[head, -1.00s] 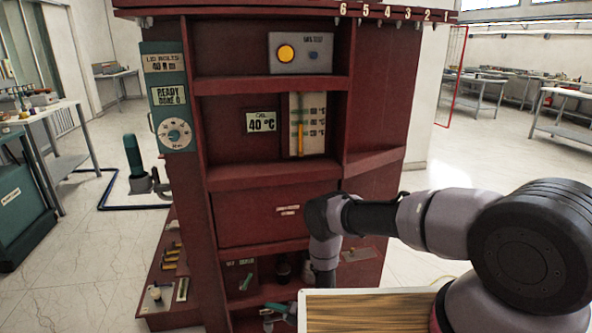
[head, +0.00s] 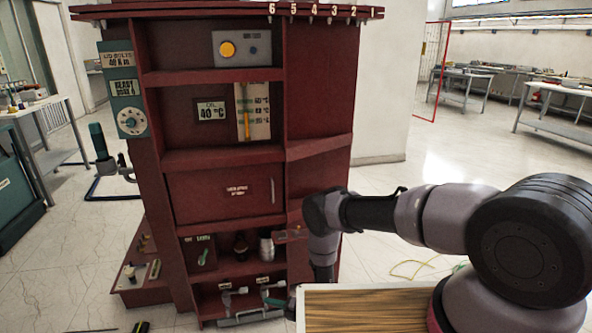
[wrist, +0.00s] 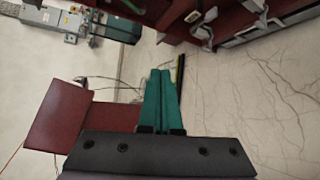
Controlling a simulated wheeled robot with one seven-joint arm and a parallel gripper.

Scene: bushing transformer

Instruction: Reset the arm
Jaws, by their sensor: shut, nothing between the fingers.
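My gripper (wrist: 160,100) shows in the wrist view with its two green fingers together and nothing between them. It points out over the pale floor. In the head view my arm reaches left from the right side and bends down in front of the red cabinet (head: 219,194).
The red cabinet has shelves with a yellow-button box (head: 240,48), a 40 °C card (head: 211,110) and tools low down. In the wrist view a red panel (wrist: 60,115) lies close left of the fingers. Open floor (head: 420,235) lies right of the cabinet.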

